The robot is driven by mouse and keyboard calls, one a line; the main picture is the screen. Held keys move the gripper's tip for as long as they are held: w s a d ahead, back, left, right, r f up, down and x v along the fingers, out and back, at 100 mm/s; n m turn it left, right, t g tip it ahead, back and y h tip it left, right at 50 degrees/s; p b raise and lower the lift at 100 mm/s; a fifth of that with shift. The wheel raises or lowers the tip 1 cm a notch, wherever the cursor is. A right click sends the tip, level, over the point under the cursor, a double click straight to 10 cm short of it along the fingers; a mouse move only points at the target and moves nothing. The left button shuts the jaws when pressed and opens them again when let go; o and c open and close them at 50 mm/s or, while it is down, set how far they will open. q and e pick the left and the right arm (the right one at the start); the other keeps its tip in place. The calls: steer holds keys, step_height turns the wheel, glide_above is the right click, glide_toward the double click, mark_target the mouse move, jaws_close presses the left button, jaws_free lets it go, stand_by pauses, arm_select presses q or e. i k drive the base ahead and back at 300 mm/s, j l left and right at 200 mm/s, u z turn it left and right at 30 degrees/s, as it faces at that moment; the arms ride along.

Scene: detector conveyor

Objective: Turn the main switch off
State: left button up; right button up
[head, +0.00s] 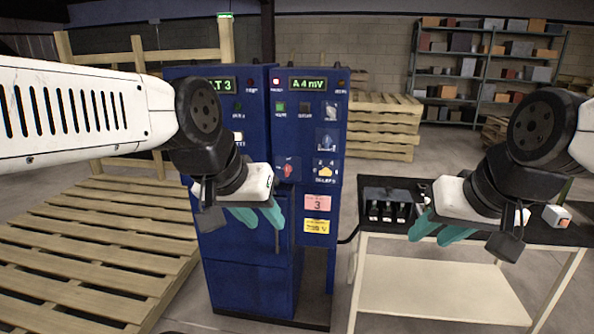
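A blue control cabinet (240,262) stands in the middle of the head view. A red rotary knob (287,170), which looks like the main switch, is on its front. Its exact handle angle is too small to tell. My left gripper (256,217) is in front of the cabinet, just below and left of the red knob, with its two teal fingers apart and nothing between them. I cannot tell whether it touches the cabinet. My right gripper (438,231) is over the cart at the right, its teal fingers apart and empty.
A cart (405,245) with a black top holds a dark bin (388,208). Wooden pallets (95,240) lie at the left. Shelves (487,75) stand at the back.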

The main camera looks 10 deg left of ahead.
mark_target(288, 169)
steer(key=i, duration=0.2)
steer(key=u, duration=0.4)
steer(key=i+l+u, duration=0.1)
steer(key=u, duration=0.75)
steer(key=l+u, duration=0.15)
steer(key=u, duration=0.25)
